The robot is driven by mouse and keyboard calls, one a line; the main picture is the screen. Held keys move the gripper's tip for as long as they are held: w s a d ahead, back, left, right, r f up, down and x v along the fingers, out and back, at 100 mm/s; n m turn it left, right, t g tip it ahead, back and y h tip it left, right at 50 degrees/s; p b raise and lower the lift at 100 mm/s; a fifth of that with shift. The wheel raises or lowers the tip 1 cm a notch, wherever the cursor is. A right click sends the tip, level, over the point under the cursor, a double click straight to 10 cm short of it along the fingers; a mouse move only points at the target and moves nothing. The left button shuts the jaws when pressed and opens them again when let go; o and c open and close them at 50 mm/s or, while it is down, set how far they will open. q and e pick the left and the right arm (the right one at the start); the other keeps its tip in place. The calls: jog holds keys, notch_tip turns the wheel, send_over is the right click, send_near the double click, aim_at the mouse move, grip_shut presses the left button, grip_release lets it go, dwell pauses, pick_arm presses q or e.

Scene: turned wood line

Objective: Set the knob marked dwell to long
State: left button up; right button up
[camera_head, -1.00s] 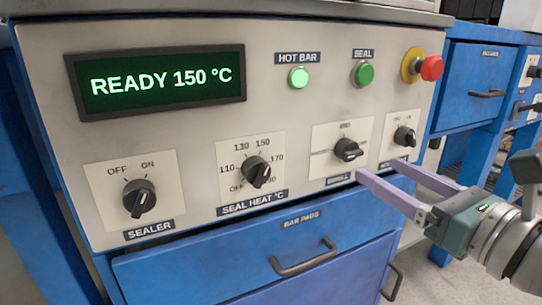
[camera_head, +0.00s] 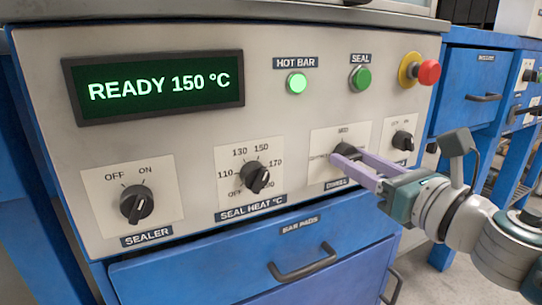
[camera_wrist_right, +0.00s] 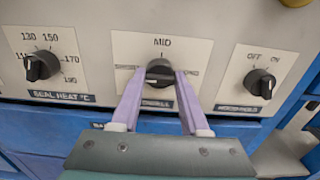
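The dwell knob (camera_head: 346,149) is a black turning knob on a white plate, with MID printed above it. It also shows in the wrist view (camera_wrist_right: 160,70), with side labels partly covered by my fingers. Its grip bar lies roughly sideways; which end is the pointer I cannot tell. My right gripper (camera_head: 352,158) is at this knob. In the wrist view my right gripper (camera_wrist_right: 160,76) has one pale purple finger on each side of the knob, apart, and whether they touch it is unclear. The name label below is partly hidden. My left gripper is not in view.
The seal heat knob (camera_wrist_right: 41,67) is to the left and another OFF/ON knob (camera_wrist_right: 259,83) to the right. The sealer knob (camera_head: 137,203) is further left. A red emergency button (camera_head: 428,72) is at upper right. A drawer handle (camera_head: 303,260) juts out below.

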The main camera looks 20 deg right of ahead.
grip_shut()
